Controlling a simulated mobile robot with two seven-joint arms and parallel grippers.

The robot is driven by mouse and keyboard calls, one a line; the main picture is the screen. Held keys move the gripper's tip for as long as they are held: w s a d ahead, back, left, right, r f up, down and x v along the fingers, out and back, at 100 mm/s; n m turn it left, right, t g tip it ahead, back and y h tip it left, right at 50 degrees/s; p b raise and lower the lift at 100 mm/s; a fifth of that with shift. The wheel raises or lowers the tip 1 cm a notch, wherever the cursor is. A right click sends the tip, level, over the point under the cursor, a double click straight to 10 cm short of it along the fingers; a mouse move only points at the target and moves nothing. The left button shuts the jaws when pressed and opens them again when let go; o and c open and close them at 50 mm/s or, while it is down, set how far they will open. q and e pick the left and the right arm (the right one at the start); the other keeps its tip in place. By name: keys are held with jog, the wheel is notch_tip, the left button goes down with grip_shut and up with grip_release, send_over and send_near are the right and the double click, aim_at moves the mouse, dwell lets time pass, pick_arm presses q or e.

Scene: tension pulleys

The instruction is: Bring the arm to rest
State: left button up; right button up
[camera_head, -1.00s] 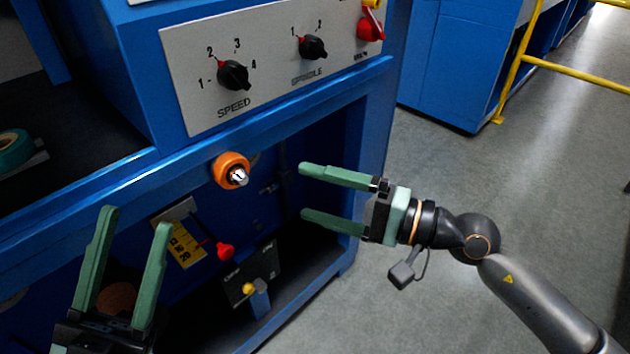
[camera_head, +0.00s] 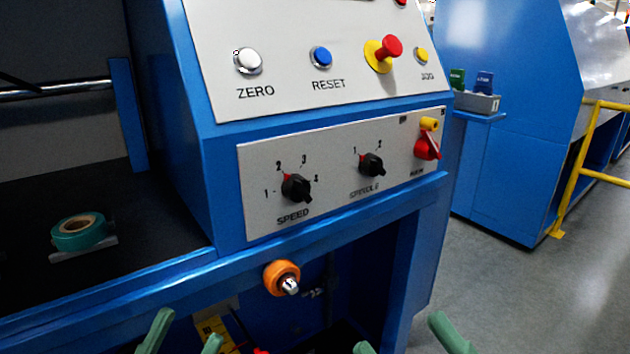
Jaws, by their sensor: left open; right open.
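My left gripper (camera_head: 182,335) shows at the bottom edge, with only its two green fingertips in view, spread apart and empty. My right gripper (camera_head: 405,340) also shows only its two green fingertips at the bottom edge, further right, wide apart with nothing between them. Both are in front of the lower part of the blue machine (camera_head: 330,225). The rest of both arms is below the picture. An orange knob with a metal tip (camera_head: 282,278) is on the machine's front rail, above and between the grippers, touched by neither.
The control panel has a SPEED dial (camera_head: 297,188), a SPINDLE dial (camera_head: 371,165), a red switch (camera_head: 427,146) and a red stop button (camera_head: 388,48). A green tape roll (camera_head: 78,232) lies on the left shelf. A yellow rail (camera_head: 580,170) stands right; grey floor (camera_head: 490,285) is clear.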

pick_arm(q)
jog(key=w+a+f+n+g+y+p, duration=0.35)
jog(key=w+f+n+y+p, duration=0.5)
jog(key=p, duration=0.85)
pick_arm(e)
jog(key=w+d+f+m+t+h, duration=0.1)
jog(key=w+d+f+m+h, duration=0.2)
jog(key=m+h, duration=0.6)
jog(key=w+d+f+m+h, duration=0.2)
jog(key=w+d+m+h, duration=0.3)
jog(key=m, duration=0.7)
pick_arm(q)
jog(key=s+a+f+n+g+y+p, duration=0.1)
jog(key=s+f+g+y+p, duration=0.3)
jog(key=s+f+g+p, duration=0.4)
jog(key=s+g+p, duration=0.1)
jog(key=s+p, duration=0.1)
jog(key=p, duration=0.3)
jog(key=shift+s+n+y+p, duration=0.35)
jog(key=shift+p, duration=0.05)
pick_arm(e)
jog(key=s+f+m+g+h, duration=0.3)
jog(key=s+f+g+h, duration=0.1)
jog(key=s+f+g, duration=0.4)
notch_tip(320, 180, down, 3)
jog(key=shift+s+r, duration=0.15)
jog(key=shift+s, duration=1.1)
